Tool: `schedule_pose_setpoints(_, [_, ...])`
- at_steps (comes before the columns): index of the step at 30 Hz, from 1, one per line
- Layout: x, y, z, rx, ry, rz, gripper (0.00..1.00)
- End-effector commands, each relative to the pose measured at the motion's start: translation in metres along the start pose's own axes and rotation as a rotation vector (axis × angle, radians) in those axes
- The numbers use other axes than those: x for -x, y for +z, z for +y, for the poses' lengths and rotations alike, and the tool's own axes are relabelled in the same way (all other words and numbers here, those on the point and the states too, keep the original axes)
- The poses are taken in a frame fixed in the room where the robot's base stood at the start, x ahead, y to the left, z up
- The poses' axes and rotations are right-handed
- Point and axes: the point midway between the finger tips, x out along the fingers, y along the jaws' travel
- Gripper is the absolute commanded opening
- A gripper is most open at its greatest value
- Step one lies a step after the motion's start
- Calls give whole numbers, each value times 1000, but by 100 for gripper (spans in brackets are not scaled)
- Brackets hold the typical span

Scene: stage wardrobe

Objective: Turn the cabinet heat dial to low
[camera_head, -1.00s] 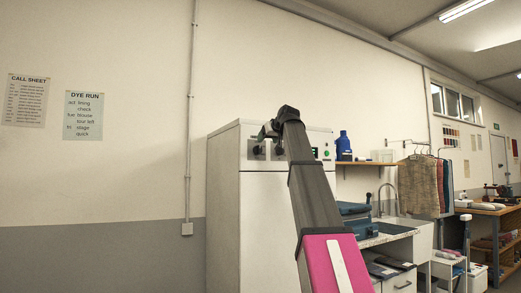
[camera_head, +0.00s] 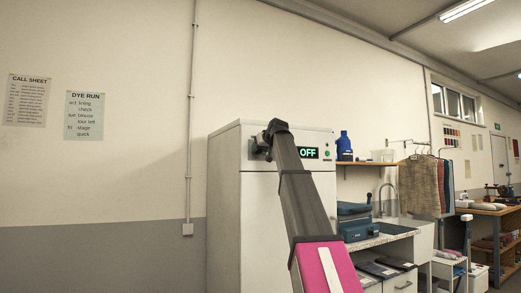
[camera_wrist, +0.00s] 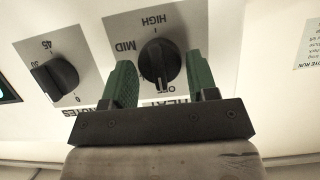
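The heat dial (camera_wrist: 160,66) is a black knob on a grey plate marked HIGH, MID, OFF and HEAT, upside down in the wrist view. The green fingers of my gripper (camera_wrist: 160,62) stand on either side of it, open, with a visible gap on each side. In the head view the white cabinet (camera_head: 256,220) stands against the wall. My gripper (camera_head: 264,141) is at the upper left of its front, and my arm hides part of the control panel. The display (camera_head: 308,153) reads OFF in green.
A second black dial (camera_wrist: 55,79), marked 0, 30 and 45, sits close beside the heat dial. A green button (camera_head: 327,154) is right of the display. A shelf with a blue bottle (camera_head: 344,146) and a sink counter stand right of the cabinet.

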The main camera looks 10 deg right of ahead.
Motion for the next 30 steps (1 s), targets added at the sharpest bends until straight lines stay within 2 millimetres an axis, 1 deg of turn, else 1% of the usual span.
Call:
schedule_pose_setpoints(1, [0, 0, 0, 0, 0, 0, 37])
schedule_pose_setpoints(2, [0, 0, 0, 0, 0, 0, 27])
schedule_pose_setpoints(3, [0, 0, 0, 0, 0, 0, 20])
schedule_pose_setpoints(11, [0, 0, 0, -12, -5, 0, 20])
schedule_pose_setpoints(17, [0, 0, 1, -78, -32, 0, 20])
schedule_pose_setpoints(23, [0, 0, 3, -210, -87, -1, 20])
schedule_pose_setpoints(30, [0, 2, 5, -417, -173, -1, 20])
